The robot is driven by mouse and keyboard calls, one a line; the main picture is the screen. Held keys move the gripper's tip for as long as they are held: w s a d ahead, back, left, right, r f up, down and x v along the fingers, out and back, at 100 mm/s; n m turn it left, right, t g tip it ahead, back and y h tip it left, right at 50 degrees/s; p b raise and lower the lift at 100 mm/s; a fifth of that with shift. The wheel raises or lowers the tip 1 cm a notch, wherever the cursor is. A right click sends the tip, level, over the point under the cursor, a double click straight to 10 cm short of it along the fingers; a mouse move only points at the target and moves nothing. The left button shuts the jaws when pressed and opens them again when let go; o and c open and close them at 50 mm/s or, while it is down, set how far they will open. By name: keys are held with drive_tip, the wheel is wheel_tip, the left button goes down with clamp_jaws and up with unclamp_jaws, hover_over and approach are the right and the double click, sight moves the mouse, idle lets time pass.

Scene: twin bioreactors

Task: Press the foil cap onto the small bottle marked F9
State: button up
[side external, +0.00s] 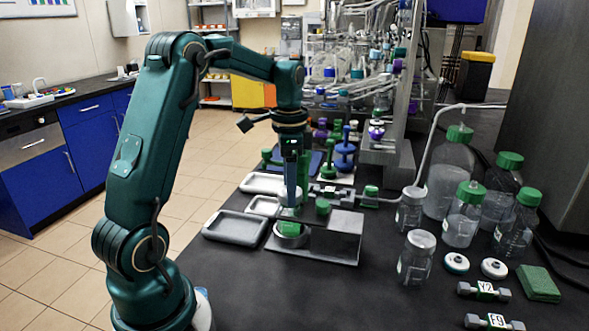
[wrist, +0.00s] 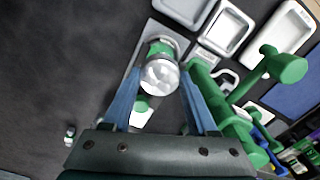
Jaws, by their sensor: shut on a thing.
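My gripper (wrist: 160,72) has two blue fingers shut on a round, crumpled silver piece, which looks like the foil cap (wrist: 160,77). Green shows just beyond the cap, at a small bottle or holder (wrist: 160,48); I cannot tell whether the cap touches it. In the side external view my gripper (side external: 291,203) points straight down over a grey metal stand (side external: 345,240), and the cap is hard to make out there. A label reading F9 (side external: 495,321) shows on a lying grey and green piece at the front right. No mark is readable under my gripper.
Grey trays (side external: 236,226) lie left of the stand. A green knob (side external: 322,207) sits on the stand's top. Green upright tools (wrist: 285,68) are close to the right finger.

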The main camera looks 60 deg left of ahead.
idle(0.4)
drive_tip(key=o, duration=1.4)
drive_tip(key=shift+c, duration=0.2)
drive_tip(key=shift+o, duration=0.6)
drive_tip(key=shift+r, duration=0.1)
drive_tip(key=shift+r, duration=3.4)
clamp_jaws()
drive_tip(key=shift+f, duration=0.4)
